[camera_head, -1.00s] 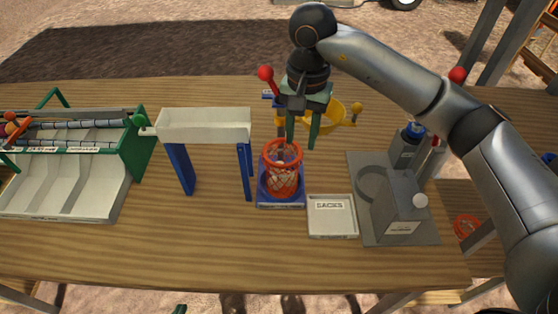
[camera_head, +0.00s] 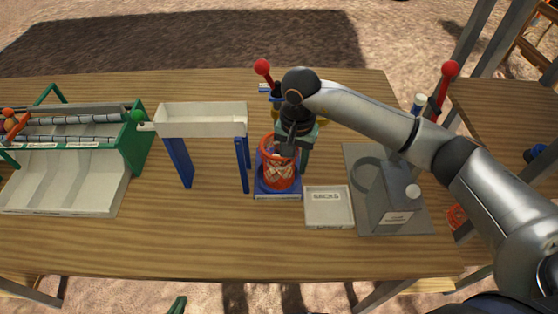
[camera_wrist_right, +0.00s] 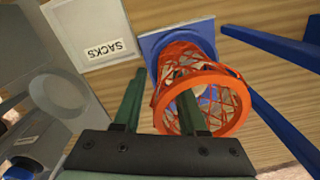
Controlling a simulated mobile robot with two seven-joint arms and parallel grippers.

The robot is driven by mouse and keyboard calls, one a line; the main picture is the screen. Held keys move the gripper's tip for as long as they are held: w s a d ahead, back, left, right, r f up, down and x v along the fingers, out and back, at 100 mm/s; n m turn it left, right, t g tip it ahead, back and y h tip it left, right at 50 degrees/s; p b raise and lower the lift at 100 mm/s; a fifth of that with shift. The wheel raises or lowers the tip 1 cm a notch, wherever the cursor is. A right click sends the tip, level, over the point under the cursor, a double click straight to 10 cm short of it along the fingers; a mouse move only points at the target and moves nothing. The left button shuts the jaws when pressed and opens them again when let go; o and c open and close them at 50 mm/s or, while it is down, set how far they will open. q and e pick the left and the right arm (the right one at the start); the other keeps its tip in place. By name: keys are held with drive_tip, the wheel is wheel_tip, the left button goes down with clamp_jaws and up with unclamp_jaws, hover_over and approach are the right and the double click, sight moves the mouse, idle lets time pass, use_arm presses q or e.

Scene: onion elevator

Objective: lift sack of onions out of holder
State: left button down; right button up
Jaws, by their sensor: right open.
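The sack of onions (camera_head: 280,176) is an orange-red net with a thick rim, upright in the blue holder (camera_head: 278,194) in the middle of the table. My right gripper (camera_head: 293,158), with green fingers, is open at the sack's rim. In the right wrist view, its fingers (camera_wrist_right: 161,88) straddle the near side of the sack's rim (camera_wrist_right: 232,120). One finger is inside the sack's mouth and the other is outside. Pale contents show through the net. Of my left gripper, only a green tip (camera_head: 177,305) shows at the bottom edge.
A white tray marked SACKS (camera_head: 328,222) stands just right of the holder. A grey device (camera_head: 392,200) is further right. A white trough on blue legs (camera_head: 203,120) and a green-framed sorter (camera_head: 136,150) stand left. The front of the table is clear.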

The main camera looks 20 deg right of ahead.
clamp_jaws()
drive_tip(key=shift+r, duration=0.15)
idle(0.6)
